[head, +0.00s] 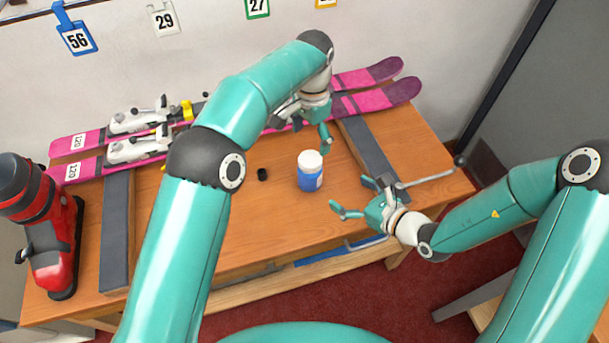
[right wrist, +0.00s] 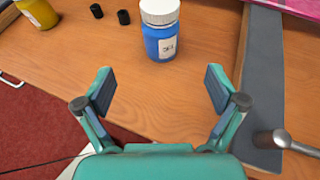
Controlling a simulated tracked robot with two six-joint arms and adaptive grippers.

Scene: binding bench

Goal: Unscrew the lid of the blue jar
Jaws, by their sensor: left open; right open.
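The blue jar (head: 310,178) stands upright near the middle of the wooden bench, with its white lid (head: 310,160) on top. The jar (right wrist: 163,43) and its lid (right wrist: 160,11) also show in the right wrist view, ahead of the fingers. My left gripper (head: 302,132) is open, behind and above the jar, partly hidden by its own arm. My right gripper (head: 355,196) is open to the right of the jar, its fingers pointing toward it. In the right wrist view my right gripper (right wrist: 160,90) has nothing between its fingers.
Pink skis (head: 365,100) with bindings lie along the back. A red ski boot (head: 50,225) stands at the left. A small black piece (head: 262,174) lies left of the jar. The right wrist view shows a yellow container (right wrist: 38,12). A metal rod (head: 430,178) is near my right gripper.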

